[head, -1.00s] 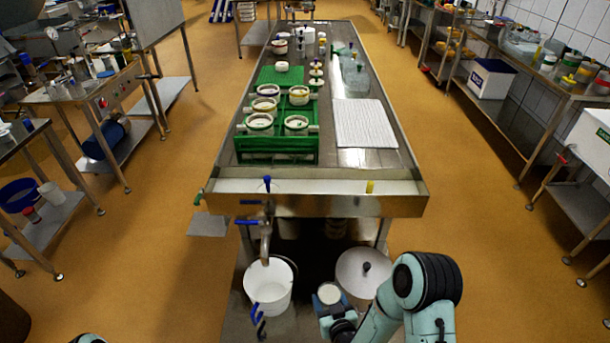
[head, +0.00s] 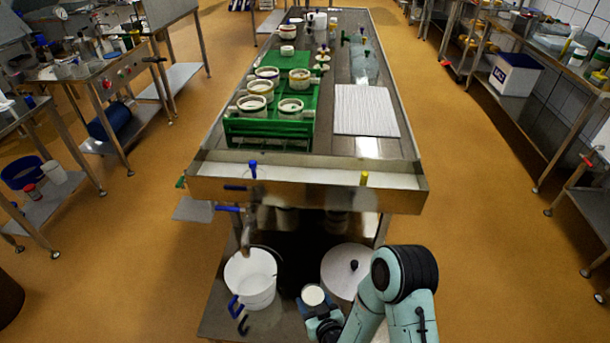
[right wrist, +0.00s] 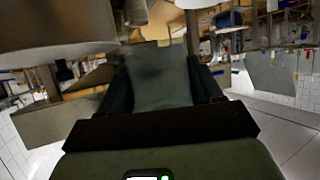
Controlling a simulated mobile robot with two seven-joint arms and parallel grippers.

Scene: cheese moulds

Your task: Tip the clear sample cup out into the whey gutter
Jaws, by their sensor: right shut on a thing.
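My right gripper (head: 316,312) is low at the near side of the table, in front of its near end. It is shut on a small cup (head: 313,294), which looks upright with a round white top, seemingly white contents. In the right wrist view a pale grey, see-through-looking body, likely the cup (right wrist: 160,78), fills the space between the dark fingers (right wrist: 160,95). The whey gutter (head: 310,196) looks to be the steel trough with whitish liquid across the table's near end, above and beyond the cup in the head view. My left gripper is out of view.
A white bucket (head: 250,280) stands below a tap (head: 246,230) left of the cup. A green crate (head: 270,128) with moulds and a white ribbed mat (head: 365,110) are on the table. Floor is open both sides.

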